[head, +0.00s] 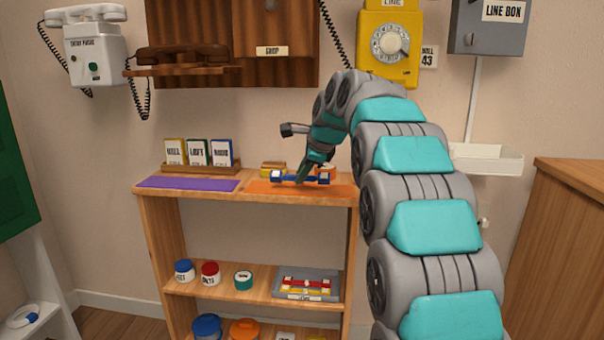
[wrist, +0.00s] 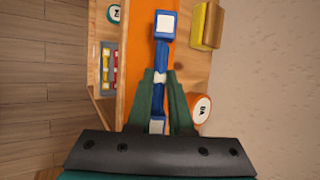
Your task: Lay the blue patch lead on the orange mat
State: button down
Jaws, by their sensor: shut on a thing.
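The blue patch lead (head: 277,177) has blocky ends with pale faces and a pale middle. My gripper (head: 304,177) is shut around its middle, and the wrist view shows the green fingers (wrist: 160,80) on either side of the lead (wrist: 162,48). The orange mat (head: 340,190) lies on the right part of the shelf unit's top, and it also shows in the wrist view (wrist: 138,50). My fingers hide part of the lead.
An orange tin (wrist: 200,108) and a yellow block (wrist: 204,25) stand close behind the lead. A purple mat (head: 188,184) and a rack of labelled cards (head: 200,168) are to the left. A lower shelf holds jars and a grey tray (head: 330,284) with red and yellow leads.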

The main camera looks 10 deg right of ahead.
jog(key=shift+f, duration=0.8)
jog(key=c, duration=0.7)
grip_release()
jog(key=shift+f, duration=0.1)
jog(key=shift+c, duration=0.2)
jog(key=v, duration=0.8)
jog(key=shift+p, duration=0.35)
jog(key=shift+w, duration=0.1)
jog(key=s+f+n+g+h+p, duration=0.1)
jog(key=s+f+n+g, duration=0.2)
jog(key=s, duration=1.3)
jog(key=s+a+f+n+g+p, duration=0.1)
jog(key=s+f+n+g+p, duration=0.1)
jog(key=s+f+n, duration=0.8)
jog(key=s+a+f+n+g+h+p, duration=0.1)
jog(key=s+f+n+g, duration=0.3)
jog(key=s, duration=1.9)
notch_tip(320, 180, down, 6)
jog(key=n, duration=0.3)
jog(key=shift+h+p, duration=0.3)
jog(key=shift+p, duration=0.05)
